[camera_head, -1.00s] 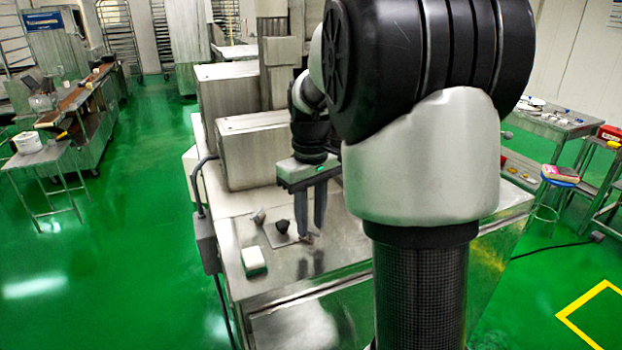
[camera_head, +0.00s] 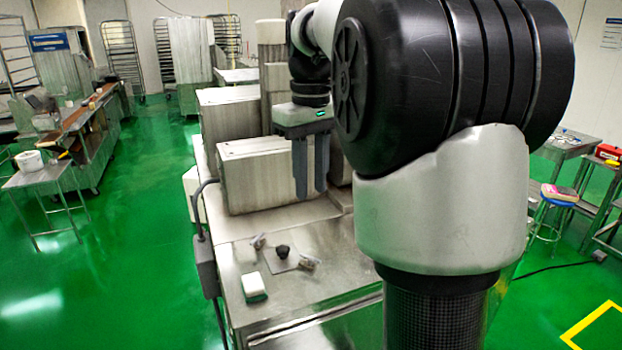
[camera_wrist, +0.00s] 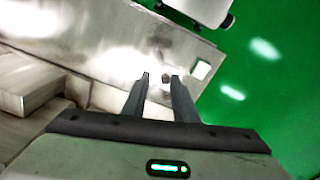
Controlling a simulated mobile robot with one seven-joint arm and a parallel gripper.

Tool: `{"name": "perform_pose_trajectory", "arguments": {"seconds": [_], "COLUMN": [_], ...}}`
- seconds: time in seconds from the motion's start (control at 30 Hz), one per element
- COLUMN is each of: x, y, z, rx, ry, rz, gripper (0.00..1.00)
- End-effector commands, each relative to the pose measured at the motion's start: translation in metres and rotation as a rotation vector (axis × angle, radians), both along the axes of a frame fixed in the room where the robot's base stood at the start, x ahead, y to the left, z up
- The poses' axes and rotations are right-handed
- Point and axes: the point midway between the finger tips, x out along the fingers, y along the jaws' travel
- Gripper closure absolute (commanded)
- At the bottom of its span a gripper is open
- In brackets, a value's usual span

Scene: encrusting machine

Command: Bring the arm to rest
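My gripper (camera_head: 311,195) hangs fingers-down above the steel machine top (camera_head: 335,280), well clear of it. Its two fingers are apart with nothing between them. In the wrist view my gripper (camera_wrist: 160,77) also shows an empty gap between the fingertips. The large black and white links of my own arm fill the right middle of the head view and hide part of the machine.
On the machine top lie a thin plate (camera_head: 271,265), a dark round piece (camera_head: 282,251), small metallic pieces (camera_head: 257,241) (camera_head: 308,262) and a white block (camera_head: 253,286). Tall steel housings (camera_head: 262,175) stand close behind my gripper. Green floor is open at left.

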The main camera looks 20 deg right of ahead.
Motion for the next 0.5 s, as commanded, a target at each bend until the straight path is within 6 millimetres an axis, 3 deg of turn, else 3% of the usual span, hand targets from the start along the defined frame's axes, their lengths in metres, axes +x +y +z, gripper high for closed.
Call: {"name": "perform_pose_trajectory", "arguments": {"seconds": [0.33, 0.5], "x": [-0.002, -0.029], "y": [0.001, 0.019], "z": [0.000, 0.008], "rx": [-0.001, -0.005], "ry": [-0.005, -0.074], "rz": [-0.001, -0.036], "gripper": [0.74, 0.74]}}
